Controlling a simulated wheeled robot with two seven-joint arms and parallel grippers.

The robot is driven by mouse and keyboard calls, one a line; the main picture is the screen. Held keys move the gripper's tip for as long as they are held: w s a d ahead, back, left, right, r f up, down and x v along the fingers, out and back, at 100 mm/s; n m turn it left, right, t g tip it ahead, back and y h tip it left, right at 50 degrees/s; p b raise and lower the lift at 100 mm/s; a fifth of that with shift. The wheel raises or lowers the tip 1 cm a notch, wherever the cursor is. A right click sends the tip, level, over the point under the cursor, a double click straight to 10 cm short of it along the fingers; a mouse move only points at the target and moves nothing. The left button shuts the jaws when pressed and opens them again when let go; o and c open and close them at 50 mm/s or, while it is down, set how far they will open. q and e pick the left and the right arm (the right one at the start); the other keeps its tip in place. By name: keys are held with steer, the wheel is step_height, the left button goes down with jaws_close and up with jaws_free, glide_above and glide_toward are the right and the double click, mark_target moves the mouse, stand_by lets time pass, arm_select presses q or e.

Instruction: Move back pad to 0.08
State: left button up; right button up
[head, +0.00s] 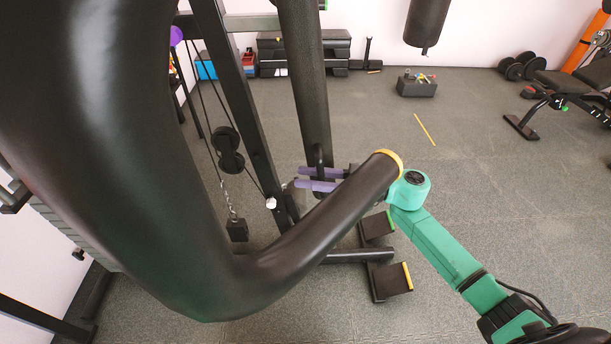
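The back pad (305,85) is a long, dark, upright cushion on the black frame of the exercise machine. My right arm reaches in from the lower right. Its wrist is partly hidden behind the padded end of a thick black bar. My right gripper (312,179) shows as two purple fingers, one above the other with a narrow gap, at the pad's lower end. A small black handle (318,155) stands at the fingers. I cannot tell whether they close on it. My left gripper is out of view.
The thick curved black bar (225,275) fills the near left and passes close to my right wrist. Small footrests (391,282) stand below the wrist. A weight bench (560,85) is at the far right. Open floor (480,180) lies to the right.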

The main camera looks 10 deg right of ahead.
steer(key=shift+d, duration=0.1)
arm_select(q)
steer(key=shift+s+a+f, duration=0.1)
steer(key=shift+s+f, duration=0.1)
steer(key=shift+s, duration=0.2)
arm_select(e)
steer(key=v, duration=1.4)
steer(key=shift+s+d, duration=0.2)
steer(key=shift+d, duration=0.1)
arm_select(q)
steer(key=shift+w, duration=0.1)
